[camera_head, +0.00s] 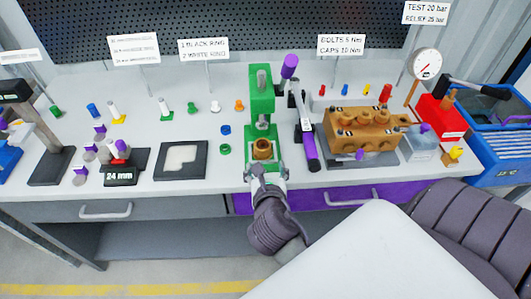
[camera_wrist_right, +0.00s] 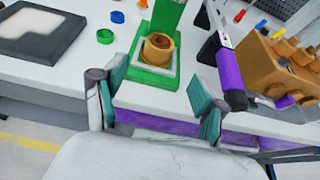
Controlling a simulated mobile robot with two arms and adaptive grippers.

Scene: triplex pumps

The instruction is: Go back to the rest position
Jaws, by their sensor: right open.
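My right gripper (camera_head: 268,174) is in front of the green press at the bench's front edge. In the right wrist view its two teal-padded fingers (camera_wrist_right: 160,104) stand wide apart with nothing between them. The green press (camera_head: 261,100) stands upright on the bench with a brass-coloured part (camera_head: 263,148) on its base. The brass part also shows in the right wrist view (camera_wrist_right: 158,48), beyond the fingertips and apart from them. My left gripper is not in view.
A purple-handled torque wrench (camera_head: 308,145) and an orange pump block (camera_head: 360,128) stand right of the press. A black tray (camera_head: 181,174) and small coloured parts lie left. A purple drawer (camera_head: 330,197) is below the bench edge. A blue crate (camera_head: 500,165) stands far right.

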